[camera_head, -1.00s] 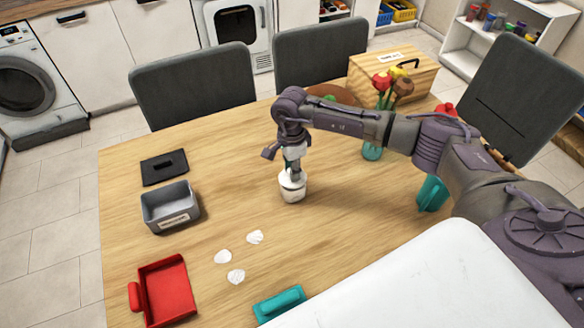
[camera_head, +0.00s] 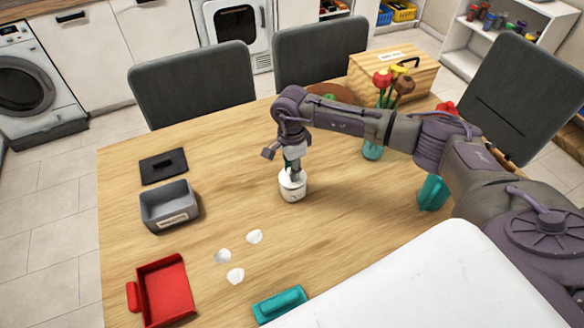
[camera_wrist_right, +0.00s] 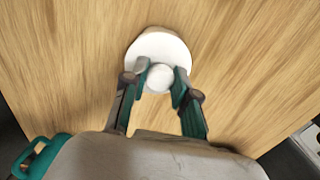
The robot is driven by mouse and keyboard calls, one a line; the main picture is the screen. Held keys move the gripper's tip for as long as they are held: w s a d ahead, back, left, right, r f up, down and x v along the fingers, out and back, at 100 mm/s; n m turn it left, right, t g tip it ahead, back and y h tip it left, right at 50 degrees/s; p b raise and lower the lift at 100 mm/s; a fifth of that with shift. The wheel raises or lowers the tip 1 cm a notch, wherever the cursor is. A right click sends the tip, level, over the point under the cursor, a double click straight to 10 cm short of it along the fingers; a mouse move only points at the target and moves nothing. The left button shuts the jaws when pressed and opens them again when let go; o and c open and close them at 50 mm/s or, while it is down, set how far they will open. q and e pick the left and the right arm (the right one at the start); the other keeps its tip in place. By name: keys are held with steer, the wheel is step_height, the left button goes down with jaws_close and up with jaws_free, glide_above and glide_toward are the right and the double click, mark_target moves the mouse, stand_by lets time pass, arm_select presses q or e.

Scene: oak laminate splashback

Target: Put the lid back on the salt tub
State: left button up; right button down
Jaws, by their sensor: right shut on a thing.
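The small white tub (camera_head: 293,192) with a dark label stands upright on the table, near its middle. Its round white lid (camera_wrist_right: 160,46) has a white ball knob (camera_wrist_right: 160,78). My right gripper (camera_wrist_right: 161,73) points down over the tub and is shut on the lid's knob. In the head view the lid is at the tub's top, partly behind the fingers. I cannot tell if it is fully seated. In the wrist view the lid hides most of the tub. My left gripper is not in view.
A grey labelled box (camera_head: 169,206) and a black flat lid (camera_head: 163,166) are at the left. A red tray (camera_head: 165,290), white shell-like pieces (camera_head: 235,276) and a teal block with a handle (camera_head: 280,304) lie in front. A flower vase (camera_head: 373,149) and wooden box (camera_head: 393,75) stand behind right.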

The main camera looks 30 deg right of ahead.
stand_by(0.4)
steer(key=shift+c, duration=1.7)
jaws_free()
steer(key=shift+r, duration=0.15)
steer(key=shift+r+p, duration=1.9)
steer(key=shift+r, duration=1.45)
jaws_close()
